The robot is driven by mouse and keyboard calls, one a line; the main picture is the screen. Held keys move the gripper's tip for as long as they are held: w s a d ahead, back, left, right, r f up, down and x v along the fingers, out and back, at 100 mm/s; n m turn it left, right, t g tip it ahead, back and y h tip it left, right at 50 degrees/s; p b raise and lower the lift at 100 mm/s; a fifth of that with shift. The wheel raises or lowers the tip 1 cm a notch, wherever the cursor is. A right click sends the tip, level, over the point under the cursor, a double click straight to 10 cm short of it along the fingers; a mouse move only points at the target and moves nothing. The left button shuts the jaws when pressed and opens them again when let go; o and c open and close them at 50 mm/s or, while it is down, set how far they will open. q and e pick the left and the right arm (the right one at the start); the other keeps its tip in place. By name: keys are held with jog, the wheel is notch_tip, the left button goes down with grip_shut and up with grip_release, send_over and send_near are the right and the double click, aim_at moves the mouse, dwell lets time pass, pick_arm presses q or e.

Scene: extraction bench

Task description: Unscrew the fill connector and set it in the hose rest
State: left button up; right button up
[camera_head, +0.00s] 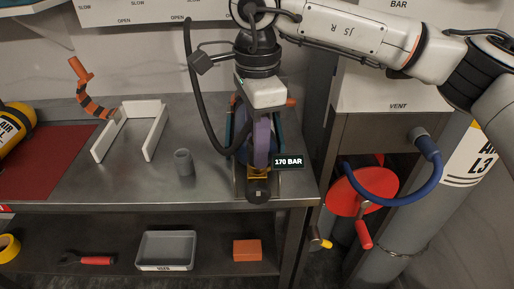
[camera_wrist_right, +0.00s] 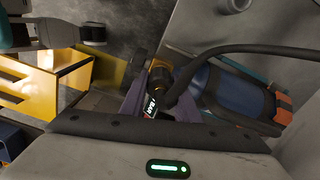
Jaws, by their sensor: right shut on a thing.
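My right gripper (camera_head: 260,150) points down over the front end of a blue cylinder at the bench's front edge. The cylinder shows best in the right wrist view (camera_wrist_right: 232,92). The gripper is shut on the fill connector at the end of the black hose (camera_head: 196,95); the connector is mostly hidden between the purple fingers. Brass fittings (camera_wrist_right: 180,76) show beside the fingers. I cannot tell whether the connector is still threaded on. A grey cup-like holder (camera_head: 184,164) stands on the bench left of the gripper; I cannot tell whether it is the hose rest. My left gripper is not in view.
A white open bracket (camera_head: 153,138) and an orange-black post (camera_head: 92,105) stand farther left on the bench (camera_head: 105,185). A red mat (camera_head: 48,165) lies at the left. A "170 BAR" label (camera_head: 288,162) overlaps the gripper area.

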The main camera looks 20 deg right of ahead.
jog(key=n, duration=0.5)
jog(key=n+p, duration=0.1)
jog(key=n, duration=1.5)
jog(key=shift+n, duration=0.4)
jog(key=o, duration=1.2)
jog(key=shift+c, duration=0.2)
